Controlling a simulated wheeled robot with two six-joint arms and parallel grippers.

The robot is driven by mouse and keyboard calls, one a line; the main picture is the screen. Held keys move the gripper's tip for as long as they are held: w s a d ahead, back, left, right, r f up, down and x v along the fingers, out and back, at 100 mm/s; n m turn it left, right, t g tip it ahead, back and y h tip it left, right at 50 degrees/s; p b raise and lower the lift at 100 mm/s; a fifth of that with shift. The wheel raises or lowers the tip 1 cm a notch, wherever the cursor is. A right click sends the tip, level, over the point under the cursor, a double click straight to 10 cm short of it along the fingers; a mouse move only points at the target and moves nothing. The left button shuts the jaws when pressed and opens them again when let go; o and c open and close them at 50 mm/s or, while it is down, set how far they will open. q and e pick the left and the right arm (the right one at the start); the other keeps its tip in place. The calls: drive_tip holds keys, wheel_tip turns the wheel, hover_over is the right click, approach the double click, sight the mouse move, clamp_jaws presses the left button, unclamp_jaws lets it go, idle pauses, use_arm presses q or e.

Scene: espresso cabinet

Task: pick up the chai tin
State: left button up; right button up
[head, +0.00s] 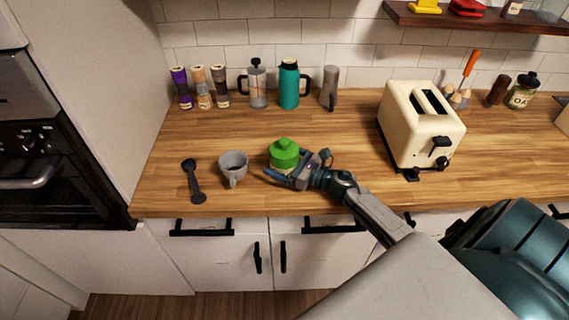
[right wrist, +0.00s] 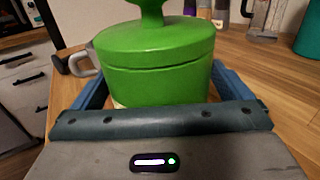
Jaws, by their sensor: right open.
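The chai tin is most likely the green lidded tin (head: 284,154) with a knob on top, upright on the wooden counter; I cannot read a label. It fills the middle of the right wrist view (right wrist: 155,75). My right gripper (head: 290,168) is low over the counter at the tin's near right side. In the right wrist view its blue fingers stand open, one on each side of the tin. I cannot tell whether they touch it. The far ends of the fingers are partly hidden by the tin. My left gripper is not in view.
A cream toaster (head: 421,125) stands to the right. Several canisters (head: 202,88), a French press (head: 257,86) and a teal jug (head: 289,86) line the back wall.

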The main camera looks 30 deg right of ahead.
sight(282, 152)
drive_tip(key=c, duration=1.3)
drive_tip(key=shift+r, duration=0.1)
drive_tip(key=shift+r+p, duration=0.4)
drive_tip(key=shift+r, duration=0.1)
wheel_tip(282, 152, up, 2)
drive_tip(key=shift+r+p, duration=0.15)
drive_tip(key=shift+p, duration=0.6)
drive_tip(key=s+b, duration=0.2)
drive_tip(key=s+d+b, duration=0.1)
drive_tip(key=s+b, duration=0.1)
drive_tip(key=s, duration=0.1)
drive_tip(key=s+b, duration=0.2)
drive_tip(key=s, duration=0.1)
drive_tip(key=shift+s+d, duration=0.15)
drive_tip(key=shift+s, duration=0.1)
drive_tip(key=shift+s+d+r+p, duration=0.1)
drive_tip(key=shift+s+r+p, duration=0.2)
drive_tip(key=shift+r+p, duration=0.35)
drive_tip(key=s+p, duration=0.2)
drive_tip(key=p, duration=0.1)
drive_tip(key=s+p, duration=0.2)
drive_tip(key=p, duration=0.1)
drive_tip(key=s+d+p, duration=0.1)
drive_tip(key=s+p, duration=0.1)
drive_tip(key=p, duration=0.2)
drive_tip(key=shift+s+r, duration=0.15)
drive_tip(key=shift+s, duration=0.2)
